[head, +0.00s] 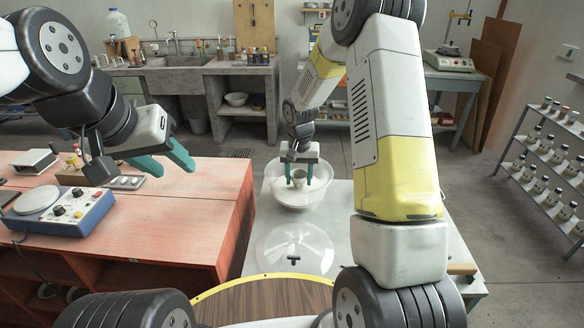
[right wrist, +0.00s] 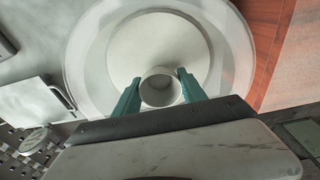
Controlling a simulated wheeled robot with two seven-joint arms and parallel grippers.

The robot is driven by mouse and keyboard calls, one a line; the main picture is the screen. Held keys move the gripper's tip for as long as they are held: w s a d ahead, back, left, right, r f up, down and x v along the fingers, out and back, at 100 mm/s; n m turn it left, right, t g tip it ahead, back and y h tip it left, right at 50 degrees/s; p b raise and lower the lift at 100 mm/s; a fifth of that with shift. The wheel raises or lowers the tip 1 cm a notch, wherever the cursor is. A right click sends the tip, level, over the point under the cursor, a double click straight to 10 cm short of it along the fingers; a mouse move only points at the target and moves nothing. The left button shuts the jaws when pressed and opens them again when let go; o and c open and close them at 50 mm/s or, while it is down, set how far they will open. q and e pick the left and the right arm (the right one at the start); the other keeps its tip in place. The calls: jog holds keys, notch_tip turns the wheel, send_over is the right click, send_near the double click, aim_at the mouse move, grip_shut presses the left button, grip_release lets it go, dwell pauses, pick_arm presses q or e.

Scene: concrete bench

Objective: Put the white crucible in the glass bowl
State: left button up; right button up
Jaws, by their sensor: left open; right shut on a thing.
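The white crucible (right wrist: 160,87) is between the green fingers of my right gripper (right wrist: 160,90), which is shut on it. In the head view the crucible (head: 299,177) shows between the fingertips of the right gripper (head: 299,172), over the glass bowl (head: 303,204). The bowl is clear and round and stands on the pale concrete bench. Its rim (right wrist: 84,55) rings the crucible in the right wrist view. I cannot tell whether the crucible touches the bowl's floor. My left gripper (head: 182,163) is open and empty above the red bench at the left.
A clear glass lid (head: 294,250) with a dark knob lies on the bench in front of the bowl. A blue instrument (head: 62,214) stands on the red bench (head: 170,225) at the left. A bottle rack (head: 548,165) is at the far right.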

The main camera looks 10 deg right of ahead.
jog(key=shift+f, duration=0.25)
jog(key=shift+f, duration=0.1)
jog(key=o, duration=1.4)
jog(key=shift+c, duration=0.2)
notch_tip(320, 180, up, 12)
jog(key=s, duration=0.1)
notch_tip(320, 180, up, 7)
jog(key=t, duration=0.1)
send_over(299, 180)
jog(key=s+d, duration=0.1)
jog(key=s, duration=0.3)
jog(key=s+r+n+t, duration=0.1)
jog(key=s+r, duration=0.2)
jog(key=s, duration=0.4)
jog(key=s+r+n+t+y, duration=0.1)
jog(key=s+r, duration=0.1)
jog(key=s, duration=0.5)
jog(key=s+d+r+t+y, duration=0.1)
jog(key=s+r, duration=0.2)
jog(key=s, duration=0.5)
jog(key=shift+r+n+t, duration=0.35)
jog(key=shift+n+t, duration=0.05)
